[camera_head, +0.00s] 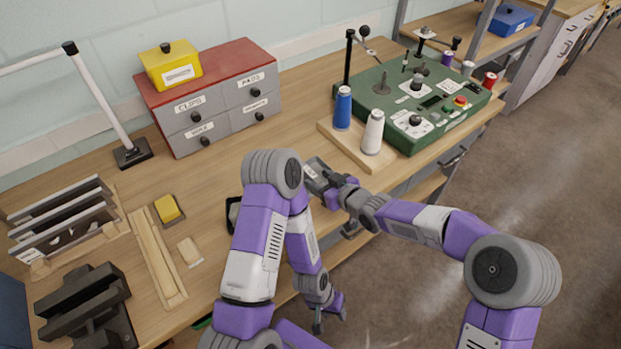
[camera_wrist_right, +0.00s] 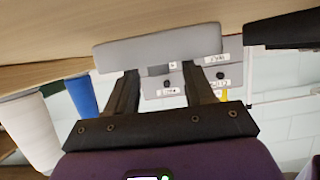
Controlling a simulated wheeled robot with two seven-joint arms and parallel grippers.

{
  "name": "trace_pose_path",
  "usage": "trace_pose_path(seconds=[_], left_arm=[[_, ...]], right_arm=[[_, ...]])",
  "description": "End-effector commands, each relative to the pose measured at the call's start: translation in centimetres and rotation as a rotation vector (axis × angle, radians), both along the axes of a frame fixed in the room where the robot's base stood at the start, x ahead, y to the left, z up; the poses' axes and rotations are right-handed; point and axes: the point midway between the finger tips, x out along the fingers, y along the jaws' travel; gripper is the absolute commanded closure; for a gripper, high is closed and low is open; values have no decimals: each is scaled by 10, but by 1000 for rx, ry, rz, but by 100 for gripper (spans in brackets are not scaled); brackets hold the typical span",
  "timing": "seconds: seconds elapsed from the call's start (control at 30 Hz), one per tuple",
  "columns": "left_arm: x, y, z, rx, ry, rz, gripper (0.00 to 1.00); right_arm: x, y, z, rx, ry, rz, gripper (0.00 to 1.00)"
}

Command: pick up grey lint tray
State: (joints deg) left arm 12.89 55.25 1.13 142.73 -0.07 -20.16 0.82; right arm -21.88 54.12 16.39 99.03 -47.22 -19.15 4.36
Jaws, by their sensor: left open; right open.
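The grey lint tray (camera_head: 316,166) lies on the table near its front edge, just right of my left arm, which may hide part of it in the head view. In the right wrist view the tray (camera_wrist_right: 155,46) is a plain grey slab across the fingertips. My right gripper (camera_head: 327,181) is open at the tray, with its two fingers (camera_wrist_right: 163,88) apart and their tips at the tray's near edge. I cannot tell whether they touch it. My left gripper (camera_head: 320,322) is open and empty, low in front of the table.
A grey drawer unit (camera_head: 215,112) with a yellow box (camera_head: 171,68) stands behind. A wooden board with a blue spool (camera_head: 343,108) and a white spool (camera_head: 373,132) is to the right, beside a green machine (camera_head: 410,100). A dark object (camera_head: 233,212) is partly hidden by my left arm.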

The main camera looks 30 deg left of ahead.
Motion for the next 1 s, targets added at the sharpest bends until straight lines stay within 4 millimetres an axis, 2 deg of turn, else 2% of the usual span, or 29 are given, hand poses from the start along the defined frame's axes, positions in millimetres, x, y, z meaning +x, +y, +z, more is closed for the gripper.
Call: trace_pose_path(seconds=[0.13, 0.43, 0.8, 1.0], left_arm=[[0, 0, -4, 0, 0, 0, 57], [0, 0, -3, 0, 0, 0, 57], [0, 0, -3, 0, -1, 0, 57], [0, 0, -3, 0, 0, 0, 57]], right_arm=[[5, 15, -7, 1, 0, 1, 47], [7, 19, -8, 0, -1, 1, 47], [7, 19, -8, 1, -1, 1, 100], [7, 19, -7, 2, -1, 1, 100]])
